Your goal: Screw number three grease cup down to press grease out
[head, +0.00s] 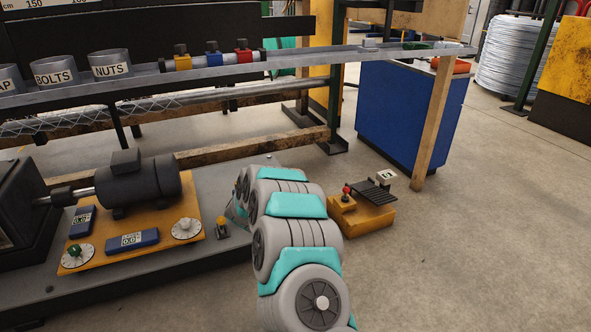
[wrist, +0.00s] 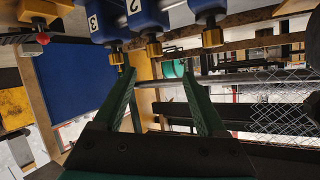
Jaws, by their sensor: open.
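In the wrist view a blue body marked 3 (wrist: 101,21) is at the top, with a brass-coloured end (wrist: 115,59) pointing down in the picture. Beside it are a blue body marked 2 (wrist: 148,15) and another blue body (wrist: 207,6), its number not readable; both have similar brass ends. My gripper (wrist: 160,75) is open, with two green fingers spread and nothing between them. Its left fingertip appears close below the number three brass end; I cannot tell whether they touch. In the head view my arm links hide most of the gripper.
A motor (head: 146,184) stands on an orange plate with dials. The bench rail (head: 220,70) carries yellow, blue and red fittings and cups marked BOLTS and NUTS. An orange pedal box (head: 362,217) and a blue cabinet (head: 408,118) stand right.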

